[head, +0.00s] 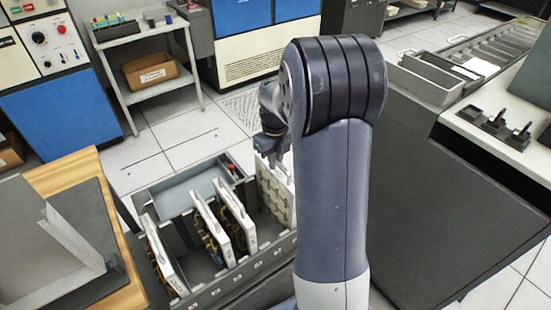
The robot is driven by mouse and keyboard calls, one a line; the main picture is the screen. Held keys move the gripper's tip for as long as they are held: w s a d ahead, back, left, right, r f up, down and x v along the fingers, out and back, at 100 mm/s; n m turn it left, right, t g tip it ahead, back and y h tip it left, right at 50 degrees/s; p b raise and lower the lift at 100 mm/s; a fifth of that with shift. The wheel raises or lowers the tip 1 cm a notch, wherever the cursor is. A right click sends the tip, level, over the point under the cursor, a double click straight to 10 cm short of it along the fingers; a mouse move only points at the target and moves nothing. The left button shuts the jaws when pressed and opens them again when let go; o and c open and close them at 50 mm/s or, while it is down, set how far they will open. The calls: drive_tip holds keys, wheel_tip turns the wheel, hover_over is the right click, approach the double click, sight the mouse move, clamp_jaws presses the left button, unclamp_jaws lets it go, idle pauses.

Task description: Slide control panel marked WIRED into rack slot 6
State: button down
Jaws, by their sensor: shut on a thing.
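A grey rack (205,270) with upright slots stands low in the head view, left of my arm. My gripper (279,163) is over its right part, shut on the top of a pale upright panel (275,195). This panel stands at the rack's right end, with its lower part down among the slots. My arm hides part of it. I cannot read WIRED on it, nor tell its slot number or how deep it sits.
Three other panels stand in the rack: one at the left (163,255) and two near the middle (211,230), (237,218), with coloured wires. A wooden table (75,165) is at the left; a dark counter (430,200) is at the right.

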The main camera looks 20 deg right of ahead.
drive_tip(key=shift+f+b, duration=0.85)
drive_tip(key=shift+f, duration=0.35)
drive_tip(key=c, duration=1.4)
unclamp_jaws()
drive_tip(key=shift+s+f, duration=0.1)
drive_tip(key=shift+f, duration=0.05)
wheel_tip(320, 180, up, 11)
drive_tip(key=shift+r+p, duration=0.1)
drive_tip(key=shift+p, duration=0.5)
